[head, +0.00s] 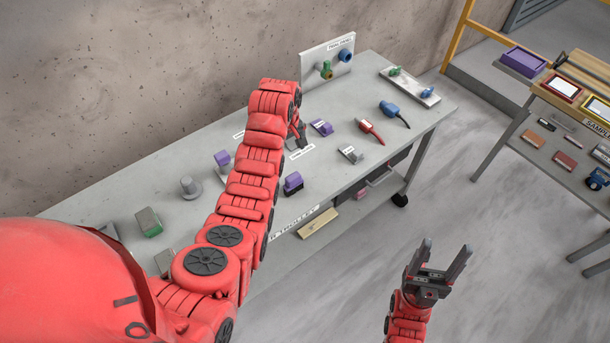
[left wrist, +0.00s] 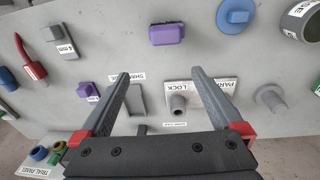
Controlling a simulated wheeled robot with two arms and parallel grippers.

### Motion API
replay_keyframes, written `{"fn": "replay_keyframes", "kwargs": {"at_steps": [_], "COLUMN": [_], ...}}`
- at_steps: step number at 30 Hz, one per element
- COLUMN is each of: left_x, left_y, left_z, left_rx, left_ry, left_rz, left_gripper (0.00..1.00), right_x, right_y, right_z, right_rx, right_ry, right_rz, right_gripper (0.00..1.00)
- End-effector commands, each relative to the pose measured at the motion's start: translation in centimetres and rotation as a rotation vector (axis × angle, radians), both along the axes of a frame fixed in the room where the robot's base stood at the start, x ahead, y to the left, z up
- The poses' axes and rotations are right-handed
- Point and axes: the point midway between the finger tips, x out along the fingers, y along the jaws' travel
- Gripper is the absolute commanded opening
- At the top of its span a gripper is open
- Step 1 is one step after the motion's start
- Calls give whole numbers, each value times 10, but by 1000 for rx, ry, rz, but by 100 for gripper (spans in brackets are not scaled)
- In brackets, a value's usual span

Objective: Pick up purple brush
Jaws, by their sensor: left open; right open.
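A purple block with a dark underside, which looks like the purple brush (head: 293,182), stands near the front edge of the grey trolley top (head: 345,185). In the left wrist view, a purple block that seems to be the same one (left wrist: 167,34) lies beyond my fingertips, near the top. My left gripper (head: 299,138) is over the trolley, behind the brush and apart from it. My right gripper (head: 445,259) is open and empty, in front of the trolley.
Other purple pieces (head: 321,127) and (head: 222,158) stand on the trolley. An upright panel (head: 327,60) is at the back.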

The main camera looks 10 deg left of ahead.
Motion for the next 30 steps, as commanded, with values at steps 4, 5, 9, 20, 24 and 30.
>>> {"fn": "replay_keyframes", "kwargs": {"at_steps": [4,5,9,20,24,30], "left_x": [-17,-20,-22,-21,-21,-21], "left_y": [-1,-2,-2,-2,-2,-3], "left_z": [18,17,2,-69,-93,-105], "left_rx": [-12,-13,-15,-13,-14,-14], "left_ry": [93,102,110,106,106,105], "left_rz": [30,33,34,34,32,32], "left_gripper": [100,100,100,100,100,100], "right_x": [0,0,0,0,0,0], "right_y": [0,0,0,0,0,0], "right_z": [5,3,-11,-80,-103,-99], "right_rx": [0,0,0,0,0,0], "right_ry": [0,0,0,0,0,0], "right_rz": [0,0,0,0,0,0], "right_gripper": [65,65,65,65,65,65]}}
